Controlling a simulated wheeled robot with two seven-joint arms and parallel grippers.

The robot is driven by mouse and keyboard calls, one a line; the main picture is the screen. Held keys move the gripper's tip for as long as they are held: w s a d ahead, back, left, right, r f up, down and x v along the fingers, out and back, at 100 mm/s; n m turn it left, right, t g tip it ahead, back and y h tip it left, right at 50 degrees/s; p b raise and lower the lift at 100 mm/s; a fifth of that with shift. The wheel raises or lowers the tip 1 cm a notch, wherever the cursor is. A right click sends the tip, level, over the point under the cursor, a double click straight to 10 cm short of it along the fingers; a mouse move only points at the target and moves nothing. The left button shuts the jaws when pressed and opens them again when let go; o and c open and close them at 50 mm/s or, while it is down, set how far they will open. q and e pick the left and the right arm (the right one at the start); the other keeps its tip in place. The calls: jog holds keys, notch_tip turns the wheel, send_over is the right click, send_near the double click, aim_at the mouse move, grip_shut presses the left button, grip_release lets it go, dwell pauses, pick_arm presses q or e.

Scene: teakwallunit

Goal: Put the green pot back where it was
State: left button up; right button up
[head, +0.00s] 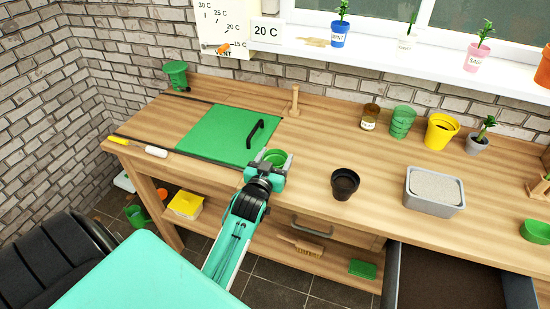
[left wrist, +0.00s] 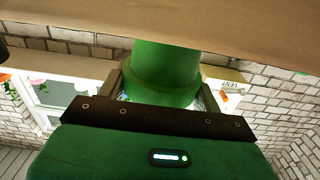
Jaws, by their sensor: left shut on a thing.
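The green pot (head: 276,157) is held in my left gripper (head: 268,168), just right of the green board's front right corner, over the wooden bench top. Its open rim faces up in the head view. In the left wrist view the pot (left wrist: 165,72) fills the space between the fingers, and its upper part is close to a brown surface. I cannot tell if the pot touches the bench. A similar green pot or stack of pots (head: 402,121) stands at the back of the bench. My right gripper does not show.
The green board (head: 222,130) with a black handle lies on the left of the bench (head: 310,145). A black pot (head: 345,183), grey tray (head: 433,193), brown tin (head: 370,117) and yellow pot (head: 439,131) stand to the right. A wooden post (head: 294,101) rises behind. An open drawer (head: 450,280) juts out below.

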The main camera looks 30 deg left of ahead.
pick_arm(q)
jog(key=o, duration=1)
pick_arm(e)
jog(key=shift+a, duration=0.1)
pick_arm(q)
jog(key=shift+s+r, duration=0.1)
jog(key=shift+s+d, duration=0.1)
jog(key=shift+s, duration=0.3)
jog(key=b+v, duration=0.2)
jog(key=v, duration=0.9)
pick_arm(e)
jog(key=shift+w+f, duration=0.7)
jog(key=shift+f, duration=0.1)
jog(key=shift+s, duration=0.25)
